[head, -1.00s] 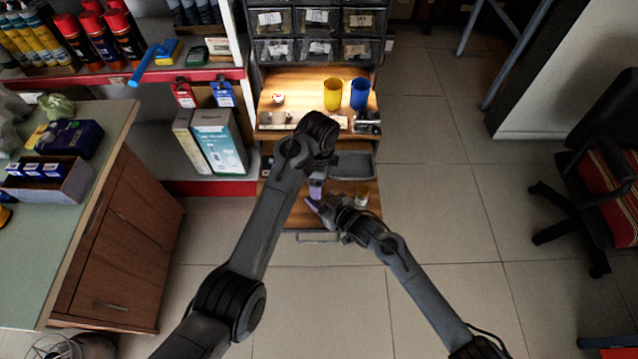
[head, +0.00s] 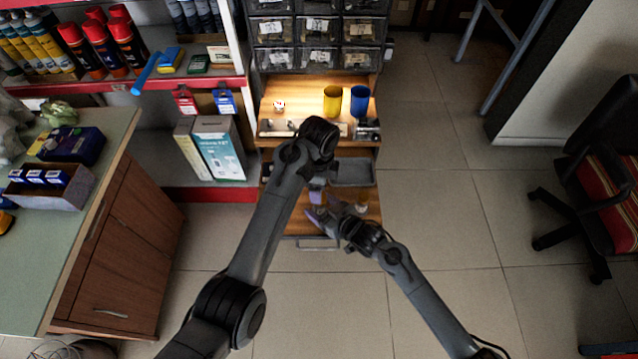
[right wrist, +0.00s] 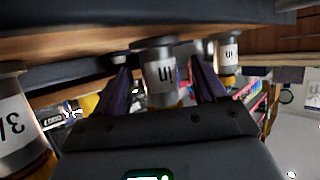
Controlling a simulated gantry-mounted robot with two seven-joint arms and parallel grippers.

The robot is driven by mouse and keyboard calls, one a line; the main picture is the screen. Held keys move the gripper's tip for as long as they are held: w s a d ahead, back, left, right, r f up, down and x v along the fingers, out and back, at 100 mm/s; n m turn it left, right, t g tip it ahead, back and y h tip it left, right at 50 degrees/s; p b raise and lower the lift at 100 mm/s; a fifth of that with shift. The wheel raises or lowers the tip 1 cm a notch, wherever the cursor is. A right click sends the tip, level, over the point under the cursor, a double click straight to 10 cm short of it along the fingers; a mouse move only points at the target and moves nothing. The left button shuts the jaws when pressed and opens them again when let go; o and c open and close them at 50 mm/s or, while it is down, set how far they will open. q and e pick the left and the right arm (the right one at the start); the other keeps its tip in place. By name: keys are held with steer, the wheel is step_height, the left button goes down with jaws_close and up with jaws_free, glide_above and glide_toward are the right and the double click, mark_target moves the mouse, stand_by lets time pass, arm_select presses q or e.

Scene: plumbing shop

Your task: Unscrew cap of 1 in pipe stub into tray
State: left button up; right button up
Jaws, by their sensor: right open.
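In the right wrist view, a silver capped pipe stub (right wrist: 160,72) with a partly readable white label sits between the purple fingers of my right gripper (right wrist: 160,88). The fingers are apart, with a gap visible on each side of the cap. In the head view my right gripper (head: 326,211) is low at the front board, beside my left gripper (head: 317,197), whose jaws are mostly hidden. The grey tray (head: 352,173) lies just behind them.
A yellow cup (head: 332,101) and a blue cup (head: 359,100) stand on the upper wooden shelf. A small stub-like piece (head: 361,207) stands on the front board (head: 372,192), right of the grippers.

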steer(key=p+v, duration=0.3)
steer(key=v, duration=0.5)
steer(key=shift+s+d+r, duration=0.1)
steer(key=shift+r, duration=0.05)
steer(key=shift+s+d+r+p, duration=0.2)
steer(key=shift+s+d+p, duration=0.15)
steer(key=shift+s+d, duration=0.1)
